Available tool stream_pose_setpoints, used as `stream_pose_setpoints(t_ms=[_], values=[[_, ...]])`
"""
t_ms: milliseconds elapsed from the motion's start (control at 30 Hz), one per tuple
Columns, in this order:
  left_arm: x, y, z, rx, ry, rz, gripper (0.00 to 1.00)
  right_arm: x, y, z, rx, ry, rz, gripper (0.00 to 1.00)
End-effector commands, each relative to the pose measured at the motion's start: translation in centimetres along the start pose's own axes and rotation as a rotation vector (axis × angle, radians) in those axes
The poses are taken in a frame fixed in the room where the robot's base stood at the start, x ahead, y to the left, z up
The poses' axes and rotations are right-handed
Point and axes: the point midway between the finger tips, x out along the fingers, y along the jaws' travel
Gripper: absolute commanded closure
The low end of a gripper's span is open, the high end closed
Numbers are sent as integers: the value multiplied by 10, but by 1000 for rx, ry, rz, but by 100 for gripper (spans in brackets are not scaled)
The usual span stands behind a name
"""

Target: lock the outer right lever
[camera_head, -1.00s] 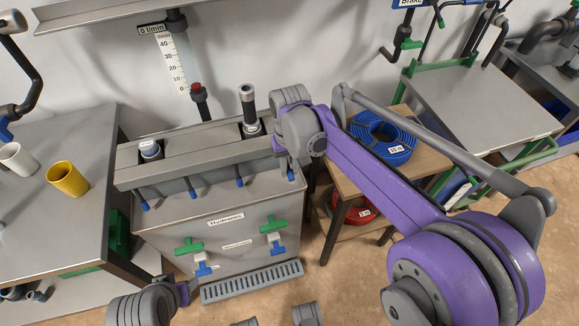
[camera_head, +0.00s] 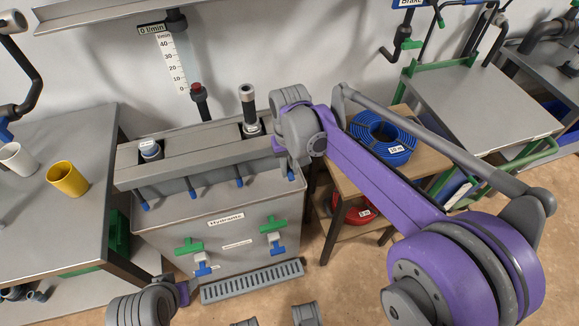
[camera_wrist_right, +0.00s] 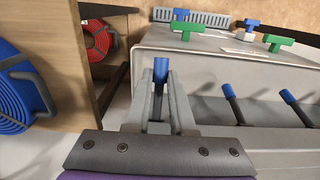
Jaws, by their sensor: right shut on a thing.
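The outer right lever (camera_head: 291,175) is a dark rod with a blue tip at the right end of the grey manifold's lever row. In the right wrist view the lever (camera_wrist_right: 161,74) stands between the fingers of my right gripper (camera_wrist_right: 160,95), which is shut on it; the blue tip sticks out past them. In the head view my right gripper (camera_head: 281,148) is at the manifold's right end, its fingers mostly hidden by my wrist. My left gripper (camera_head: 184,292) shows only in part at the lower left, away from the levers; its jaws cannot be made out.
Other blue-tipped levers (camera_head: 239,182) line the manifold front (camera_head: 205,171). Green and blue taps (camera_head: 189,246) are on the cabinet below. A wooden shelf (camera_head: 345,178) with a blue hose coil (camera_head: 383,138) stands close on the right. A yellow cup (camera_head: 68,180) is on the left bench.

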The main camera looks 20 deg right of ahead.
Motion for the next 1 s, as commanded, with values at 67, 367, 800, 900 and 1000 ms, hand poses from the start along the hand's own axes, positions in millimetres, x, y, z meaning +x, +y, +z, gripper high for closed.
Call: stream_pose_setpoints(t_ms=[67, 367, 800, 900, 1000], values=[[0, 0, 0, 0, 0, 0, 48, 0, 0, 0, 0, 1, 0, 100], [0, 0, 0, 0, 0, 0, 48, 2, 0, 0, 0, 37, 0, 100], [1, 0, 1, 0, -1, 0, 48, 23, 0, -3, 0, 348, 0, 100], [5, 0, 2, 0, -2, 0, 48, 29, 0, -5, 0, 443, 0, 100], [9, 0, 4, 0, -3, 0, 48, 36, 0, -8, -1, 538, 0, 100]])
